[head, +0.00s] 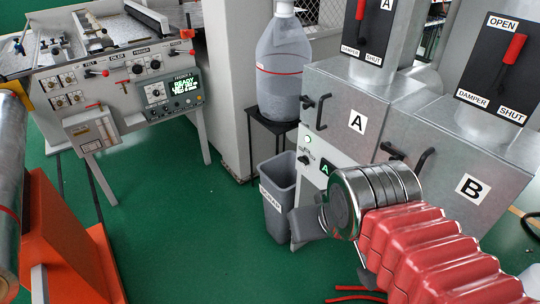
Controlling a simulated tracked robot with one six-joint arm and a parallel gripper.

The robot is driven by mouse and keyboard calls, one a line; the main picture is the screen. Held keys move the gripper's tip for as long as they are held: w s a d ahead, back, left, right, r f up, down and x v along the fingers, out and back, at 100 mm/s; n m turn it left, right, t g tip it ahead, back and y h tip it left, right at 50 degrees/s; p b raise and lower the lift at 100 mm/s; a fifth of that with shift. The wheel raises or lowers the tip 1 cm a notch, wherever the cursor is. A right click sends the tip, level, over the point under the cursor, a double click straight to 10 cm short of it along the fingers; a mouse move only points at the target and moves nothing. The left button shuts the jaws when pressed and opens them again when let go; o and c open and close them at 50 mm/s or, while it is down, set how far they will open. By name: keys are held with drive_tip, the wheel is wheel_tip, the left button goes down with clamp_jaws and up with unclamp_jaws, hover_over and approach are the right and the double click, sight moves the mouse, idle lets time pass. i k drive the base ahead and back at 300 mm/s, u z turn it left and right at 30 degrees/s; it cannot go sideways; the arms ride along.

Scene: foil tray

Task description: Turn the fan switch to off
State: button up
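A white control panel (318,163) sits below the steel door marked A. It carries a lit green lamp (307,139) and a small dark knob (304,160), with a green plate marked A beside it. The knob may be the fan switch, but its lettering is too small to read and its setting cannot be told. My gripper (303,223) is at the end of the red-sleeved arm, in front of and below the panel in the picture. It appears as a grey block beside the round steel wrist. Its fingers cannot be made out clearly, and the wrist hides the panel's lower right part.
Steel doors A (340,105) and B (450,160) have protruding black handles. Red damper levers (512,48) are above. A grey bin (278,195) stands left of my gripper, near a jug (281,70) on a stand. Green floor is open at centre-left; a feeder machine (120,65) stands beyond.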

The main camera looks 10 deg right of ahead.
sight(304, 160)
drive_tip(key=u, duration=0.35)
drive_tip(key=i, duration=0.55)
drive_tip(key=u, duration=0.85)
drive_tip(key=i, duration=0.6)
drive_tip(key=u, duration=0.4)
